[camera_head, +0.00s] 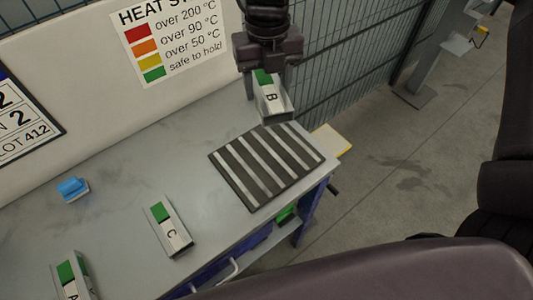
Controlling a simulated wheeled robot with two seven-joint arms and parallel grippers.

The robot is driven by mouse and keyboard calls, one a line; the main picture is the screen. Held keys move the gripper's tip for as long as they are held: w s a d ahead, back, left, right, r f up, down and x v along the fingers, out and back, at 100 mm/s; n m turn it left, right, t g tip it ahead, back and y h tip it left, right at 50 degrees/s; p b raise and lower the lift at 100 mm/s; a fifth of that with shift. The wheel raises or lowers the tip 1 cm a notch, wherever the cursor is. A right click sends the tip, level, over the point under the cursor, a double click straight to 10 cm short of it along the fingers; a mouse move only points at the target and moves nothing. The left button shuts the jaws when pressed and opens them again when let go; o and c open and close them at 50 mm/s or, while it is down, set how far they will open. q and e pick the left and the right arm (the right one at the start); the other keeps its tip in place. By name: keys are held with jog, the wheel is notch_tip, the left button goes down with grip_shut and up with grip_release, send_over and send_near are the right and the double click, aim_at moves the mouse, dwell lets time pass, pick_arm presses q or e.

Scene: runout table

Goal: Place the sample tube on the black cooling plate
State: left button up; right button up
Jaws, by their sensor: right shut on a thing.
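My right gripper (268,72) comes in from the top and is shut on a sample tube marked B (272,103), a square-section metal piece with a green patch at its upper end. The tube is tilted and appears held above the table, at the back edge of the black cooling plate (231,180). The plate is black with several light strips and is bare, near the table's right end. Sample tube C (170,228) lies on the table left of the plate. Sample tube A (74,277) is at the lower left, cut off by the picture edge. My left gripper is not in view.
A small blue object (73,188) sits on the grey table (130,195) at the left. A pale back panel with a heat sign (170,40) stands behind the table. A wire fence (345,60) is beyond. Clear tabletop lies between tube C and the plate.

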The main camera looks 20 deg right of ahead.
jog(key=n, duration=0.4)
jog(key=shift+s+a, duration=0.2)
jog(key=shift+s, duration=0.05)
jog(key=shift+s+f, duration=0.1)
jog(key=shift+f, duration=0.35)
jog(key=b, duration=0.1)
send_over(266, 157)
notch_tip(266, 157, down, 15)
jog(key=shift+f, duration=0.2)
jog(key=shift+f+b, duration=0.3)
jog(key=shift+f, duration=1.6)
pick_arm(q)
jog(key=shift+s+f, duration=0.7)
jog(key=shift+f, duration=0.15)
pick_arm(e)
jog(key=shift+f, duration=0.1)
jog(key=o, duration=1.1)
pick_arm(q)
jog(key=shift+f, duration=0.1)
